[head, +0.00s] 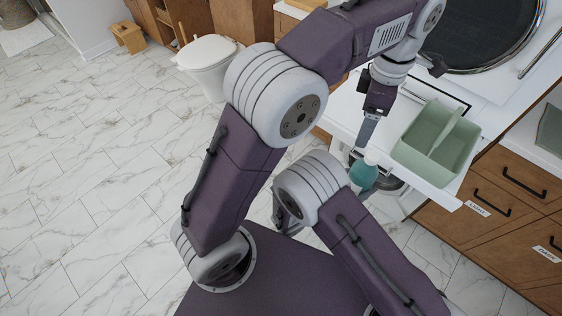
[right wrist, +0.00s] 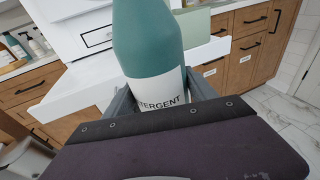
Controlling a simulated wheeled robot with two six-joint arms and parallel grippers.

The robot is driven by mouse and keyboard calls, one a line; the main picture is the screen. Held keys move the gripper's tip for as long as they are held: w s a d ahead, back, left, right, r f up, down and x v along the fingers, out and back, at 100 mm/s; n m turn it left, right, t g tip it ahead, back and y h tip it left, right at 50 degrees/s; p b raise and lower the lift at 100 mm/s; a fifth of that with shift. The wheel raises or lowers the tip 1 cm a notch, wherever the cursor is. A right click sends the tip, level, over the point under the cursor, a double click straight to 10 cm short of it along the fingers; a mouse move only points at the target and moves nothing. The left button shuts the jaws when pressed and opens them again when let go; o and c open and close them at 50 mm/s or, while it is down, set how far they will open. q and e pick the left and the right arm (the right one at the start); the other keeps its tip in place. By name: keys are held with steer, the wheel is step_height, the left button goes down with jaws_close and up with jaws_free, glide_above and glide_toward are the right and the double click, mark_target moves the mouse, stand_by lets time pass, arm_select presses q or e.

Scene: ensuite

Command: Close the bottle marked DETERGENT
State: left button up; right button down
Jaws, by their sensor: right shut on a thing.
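The teal DETERGENT bottle (right wrist: 150,45) with a white label stands between the fingers of my right gripper (right wrist: 160,95), which is shut on it. In the right wrist view its top runs out of the picture, and the label partly hides behind the gripper. In the head view the bottle (head: 362,175) shows beside my right arm, with a small white part (head: 371,156) at its top. My left gripper (head: 367,135) points down just above that white part. Its jaws are too small to read, and I cannot tell whether it touches or holds the white part.
A green divided caddy (head: 436,148) stands on the white surface (head: 420,186) right of the bottle. Wooden drawers (head: 490,205) with black handles lie below it. A round dark basin (head: 480,35) is at the top right. A toilet (head: 208,55) stands behind; the marble floor at left is clear.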

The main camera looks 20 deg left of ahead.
arm_select(q)
steer(key=s+a+f+m, duration=0.2)
steer(key=a+f+m, duration=0.7)
steer(key=f, duration=0.2)
steer(key=s+a+f+m, duration=0.2)
steer(key=a+f+m, duration=0.7)
steer(key=f, duration=0.2)
steer(key=shift+s+a, duration=0.25)
steer(key=shift+a, duration=0.15)
